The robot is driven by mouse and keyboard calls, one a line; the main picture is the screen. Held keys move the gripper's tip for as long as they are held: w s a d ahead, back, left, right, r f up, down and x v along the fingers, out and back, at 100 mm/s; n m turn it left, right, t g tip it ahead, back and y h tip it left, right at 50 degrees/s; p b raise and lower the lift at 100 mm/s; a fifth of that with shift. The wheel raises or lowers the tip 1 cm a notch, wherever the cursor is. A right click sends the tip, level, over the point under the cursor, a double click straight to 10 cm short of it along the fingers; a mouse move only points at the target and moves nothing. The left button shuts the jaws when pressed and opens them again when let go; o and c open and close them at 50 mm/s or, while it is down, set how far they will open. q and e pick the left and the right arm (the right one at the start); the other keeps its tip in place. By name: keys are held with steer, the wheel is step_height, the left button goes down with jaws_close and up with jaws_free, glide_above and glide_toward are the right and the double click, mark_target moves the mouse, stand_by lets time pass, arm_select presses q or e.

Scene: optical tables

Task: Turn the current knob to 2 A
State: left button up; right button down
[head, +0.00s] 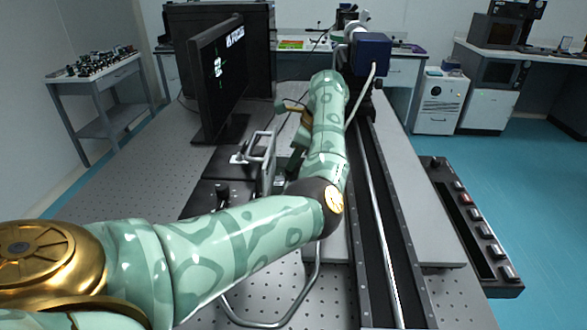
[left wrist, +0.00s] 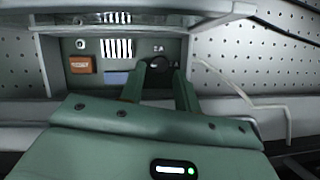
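The current knob (left wrist: 157,68) is a dark round knob on a grey instrument panel (left wrist: 112,81) in the left wrist view. A small "2 A" mark shows just above it. My left gripper (left wrist: 160,76) has its two green fingers on either side of the knob. I cannot tell whether both fingers press on it. The knob's pointer is not readable. In the head view the grey instrument with handles (head: 262,152) stands beside my left forearm, which hides most of the gripper. The panel face is turned away there. My right gripper is not in view.
The panel also has an orange switch (left wrist: 81,65), a striped white label (left wrist: 117,48) and a blue patch (left wrist: 117,78). A monitor (head: 218,80) stands left of the instrument. A long dark rail (head: 385,200) runs along the right. Perforated table top (head: 120,190) is clear at left.

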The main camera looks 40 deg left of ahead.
arm_select(q)
steer(key=shift+x, duration=1.45)
jaws_close()
steer(key=shift+r, duration=0.1)
steer(key=m+t+p, duration=0.1)
steer(key=m, duration=0.1)
steer(key=shift+s+r+m, duration=0.1)
steer(key=shift+s+m, duration=0.05)
steer(key=shift+m, duration=0.25)
steer(key=shift+m+t+y+p, duration=0.3)
steer(key=shift+m+t+p, duration=0.35)
steer(key=shift+m, duration=0.85)
